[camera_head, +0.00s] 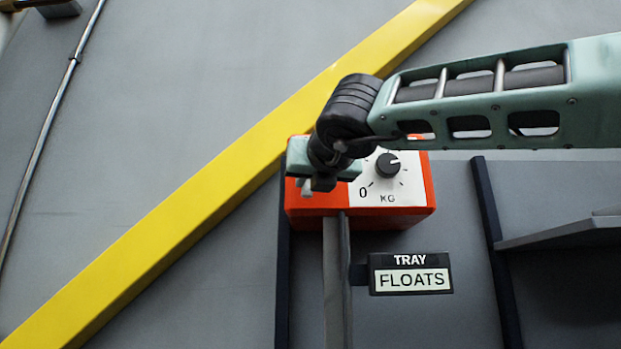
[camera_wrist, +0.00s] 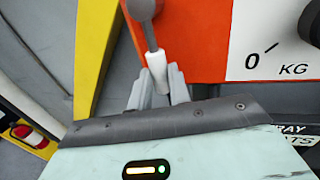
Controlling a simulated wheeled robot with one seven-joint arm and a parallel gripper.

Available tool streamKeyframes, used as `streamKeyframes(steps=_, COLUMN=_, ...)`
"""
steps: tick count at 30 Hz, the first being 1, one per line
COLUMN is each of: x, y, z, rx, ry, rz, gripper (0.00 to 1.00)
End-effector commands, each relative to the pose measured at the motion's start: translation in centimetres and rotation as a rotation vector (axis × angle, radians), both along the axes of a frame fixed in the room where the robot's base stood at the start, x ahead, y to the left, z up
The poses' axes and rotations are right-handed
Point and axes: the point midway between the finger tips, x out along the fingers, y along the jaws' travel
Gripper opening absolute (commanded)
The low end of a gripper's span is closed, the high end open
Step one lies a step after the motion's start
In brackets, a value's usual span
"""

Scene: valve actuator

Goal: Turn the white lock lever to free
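The white lock lever (camera_wrist: 157,68) shows in the wrist view as a white grip on a grey shaft. The shaft runs up to a round grey hub (camera_wrist: 140,9) at the left edge of an orange box. My gripper (camera_wrist: 159,80) has one grey finger on each side of the white grip, and no clear gap shows between fingers and grip. In the head view my gripper (camera_head: 307,184) is in front of the orange box's left part. Only a small white tip of the lever (camera_head: 307,188) shows there; the rest is hidden behind my wrist.
The orange box (camera_head: 417,172) carries a white dial plate with a black knob (camera_head: 388,165), close to the right of my wrist. A yellow diagonal beam (camera_head: 175,222) passes to the left. A TRAY FLOATS sign (camera_head: 411,273) hangs below, and a grey shelf (camera_head: 565,235) is at right.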

Motion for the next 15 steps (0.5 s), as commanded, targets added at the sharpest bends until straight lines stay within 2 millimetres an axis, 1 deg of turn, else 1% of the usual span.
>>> streamKeyframes(steps=8, x=0.0, y=0.2, z=-0.2, rx=0.024, ry=-0.001, rz=0.001, gripper=0.00)
streamKeyframes(steps=15, x=0.0, y=1.2, z=-0.6, rx=0.142, ry=-0.004, rz=0.004, gripper=0.00)
